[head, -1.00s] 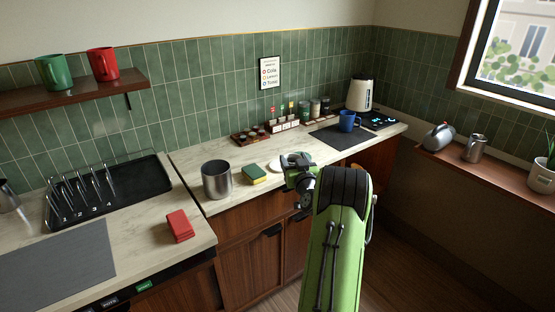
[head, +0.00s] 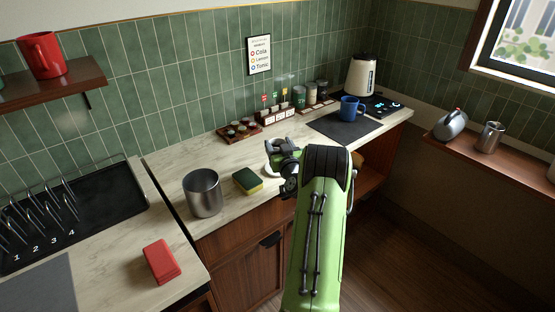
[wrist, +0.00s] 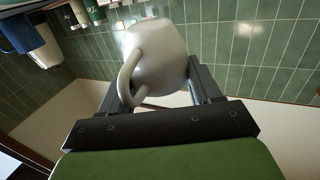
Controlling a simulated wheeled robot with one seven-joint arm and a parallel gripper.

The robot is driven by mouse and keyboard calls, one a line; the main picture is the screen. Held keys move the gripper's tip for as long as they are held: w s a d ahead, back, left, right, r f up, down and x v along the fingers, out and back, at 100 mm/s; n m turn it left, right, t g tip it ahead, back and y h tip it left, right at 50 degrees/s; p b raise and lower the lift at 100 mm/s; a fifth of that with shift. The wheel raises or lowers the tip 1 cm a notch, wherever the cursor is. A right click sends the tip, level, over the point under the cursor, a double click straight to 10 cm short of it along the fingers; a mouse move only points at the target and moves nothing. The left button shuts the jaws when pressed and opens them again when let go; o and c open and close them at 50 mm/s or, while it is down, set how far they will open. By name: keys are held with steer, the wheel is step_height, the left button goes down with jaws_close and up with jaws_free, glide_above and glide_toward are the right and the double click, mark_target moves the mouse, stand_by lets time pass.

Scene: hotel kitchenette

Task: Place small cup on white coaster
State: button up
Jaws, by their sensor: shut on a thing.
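My gripper (wrist: 160,95) is shut on a small pale grey-white cup (wrist: 155,55), which sits between its fingers in the wrist view. The cup's loop handle points to the left there and the cup looks tilted. In the head view my gripper (head: 282,160) is over the front part of the marble counter, right of the sponge. A white shape (head: 271,172) shows beside and partly behind it. I cannot tell whether this is the cup or the white coaster. No coaster is clearly visible in the wrist view.
A steel canister (head: 202,194) and a green-yellow sponge (head: 247,180) stand left of my gripper. A spice rack (head: 277,117) lines the wall. A red block (head: 161,262) lies at front left.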

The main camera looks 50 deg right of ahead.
steer(key=shift+f+b, duration=0.35)
steer(key=shift+f, duration=1.8)
steer(key=shift+f, duration=0.1)
steer(key=o, duration=1.1)
steer(key=shift+o, duration=0.2)
steer(key=shift+s+a, duration=0.1)
steer(key=b+v, duration=0.7)
steer(key=v, duration=0.4)
steer(key=shift+s+a, duration=0.25)
